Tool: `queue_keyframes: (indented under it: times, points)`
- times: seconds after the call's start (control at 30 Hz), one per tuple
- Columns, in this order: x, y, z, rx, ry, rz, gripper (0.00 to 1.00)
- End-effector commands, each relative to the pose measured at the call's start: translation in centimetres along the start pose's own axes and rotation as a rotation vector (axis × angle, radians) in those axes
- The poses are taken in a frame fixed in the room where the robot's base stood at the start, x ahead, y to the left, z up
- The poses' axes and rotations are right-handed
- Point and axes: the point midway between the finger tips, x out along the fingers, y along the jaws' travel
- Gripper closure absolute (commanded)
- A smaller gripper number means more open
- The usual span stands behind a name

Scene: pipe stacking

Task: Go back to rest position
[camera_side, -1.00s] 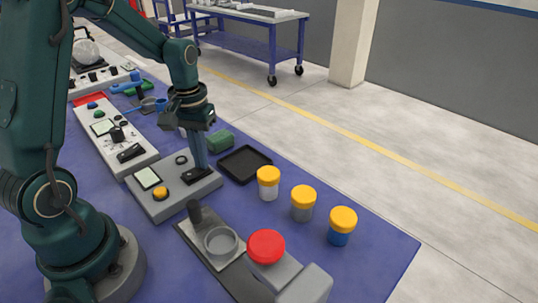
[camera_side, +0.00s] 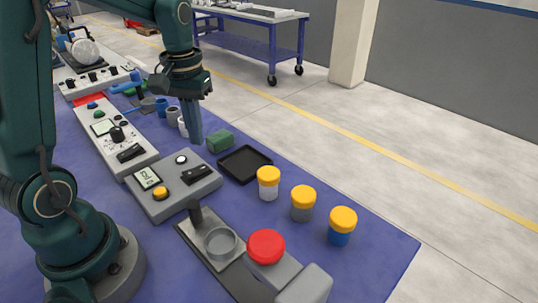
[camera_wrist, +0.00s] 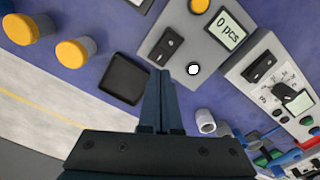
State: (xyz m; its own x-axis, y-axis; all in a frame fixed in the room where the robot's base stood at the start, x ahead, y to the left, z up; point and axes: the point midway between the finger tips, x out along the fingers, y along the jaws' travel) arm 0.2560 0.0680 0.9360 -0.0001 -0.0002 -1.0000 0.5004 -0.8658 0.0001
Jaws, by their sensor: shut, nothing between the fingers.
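My gripper (camera_side: 196,142) is shut and empty, its fingers pointing down. It hangs above the back edge of the grey counter box (camera_side: 172,202), apart from it. In the wrist view, the fingertips (camera_wrist: 161,73) show in front of the box, just below its black rocker switch (camera_wrist: 166,45). The display (camera_wrist: 224,30) is lit and reads "0 pcs". A round white button (camera_wrist: 193,69) looks lit. A yellow button (camera_side: 160,193) sits beside the display on the box.
A red-topped device (camera_side: 266,246) is in front. Air above the table is open.

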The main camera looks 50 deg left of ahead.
Motion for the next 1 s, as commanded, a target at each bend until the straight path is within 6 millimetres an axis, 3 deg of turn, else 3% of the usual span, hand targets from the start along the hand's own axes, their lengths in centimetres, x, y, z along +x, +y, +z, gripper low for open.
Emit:
queue_keyframes:
  times: [0.47, 0.57, 0.8, 1.0]
  points:
    - [-0.8, 0.2, 0.1, 0.009, 0.004, 0.001, 1.00]
    - [-2.0, 1.0, 0.1, 0.037, 0.049, 0.006, 1.00]
    - [-6.1, 3.7, 4.2, 0.187, 0.215, 0.042, 1.00]
    - [-7.5, 4.8, 9.0, 0.335, 0.353, 0.087, 1.00]
